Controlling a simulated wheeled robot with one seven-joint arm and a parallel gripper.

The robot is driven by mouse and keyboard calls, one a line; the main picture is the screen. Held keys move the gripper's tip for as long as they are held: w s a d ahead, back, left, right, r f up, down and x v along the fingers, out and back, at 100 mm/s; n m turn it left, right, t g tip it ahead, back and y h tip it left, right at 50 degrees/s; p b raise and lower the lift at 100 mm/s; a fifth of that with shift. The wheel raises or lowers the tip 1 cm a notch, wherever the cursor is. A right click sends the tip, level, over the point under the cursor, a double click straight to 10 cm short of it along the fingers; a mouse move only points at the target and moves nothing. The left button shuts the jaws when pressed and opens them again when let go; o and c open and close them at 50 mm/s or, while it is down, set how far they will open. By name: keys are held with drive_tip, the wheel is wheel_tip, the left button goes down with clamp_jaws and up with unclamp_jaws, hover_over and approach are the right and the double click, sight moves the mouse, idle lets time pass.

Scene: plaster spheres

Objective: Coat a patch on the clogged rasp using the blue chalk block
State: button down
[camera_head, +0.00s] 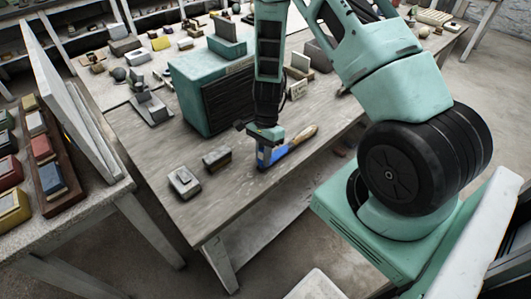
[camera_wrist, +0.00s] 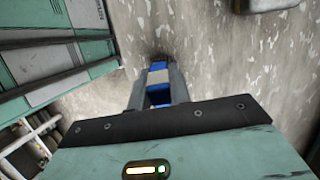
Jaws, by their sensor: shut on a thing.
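My gripper (camera_head: 266,142) points down over the near part of the wooden workbench. In the wrist view its two fingers (camera_wrist: 158,92) are shut on the blue chalk block (camera_wrist: 158,78), which has a pale band around its middle. The chalk block (camera_head: 262,157) also shows as blue below the fingers in the head view. A tool with a wooden handle (camera_head: 303,134), seemingly the rasp, lies just right of the gripper. Blue also shows between the handle and the gripper; I cannot tell whether it is coating or the tool's own colour. Contact between chalk and rasp is unclear.
A teal cabinet (camera_head: 205,88) stands on the bench behind my gripper. Two small grey blocks, one at the front (camera_head: 184,181) and one nearer the gripper (camera_head: 217,158), lie to the left. A side table (camera_head: 97,195) at left holds a tray of coloured blocks.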

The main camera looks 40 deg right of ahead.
sight(271, 159)
drive_tip(key=shift+d+r, duration=0.15)
drive_tip(key=shift+d, duration=1.75)
drive_tip(key=shift+a, duration=0.1)
drive_tip(key=shift+a+p, duration=0.3)
drive_tip(key=shift+a, duration=1.65)
drive_tip(key=shift+d, duration=2.05)
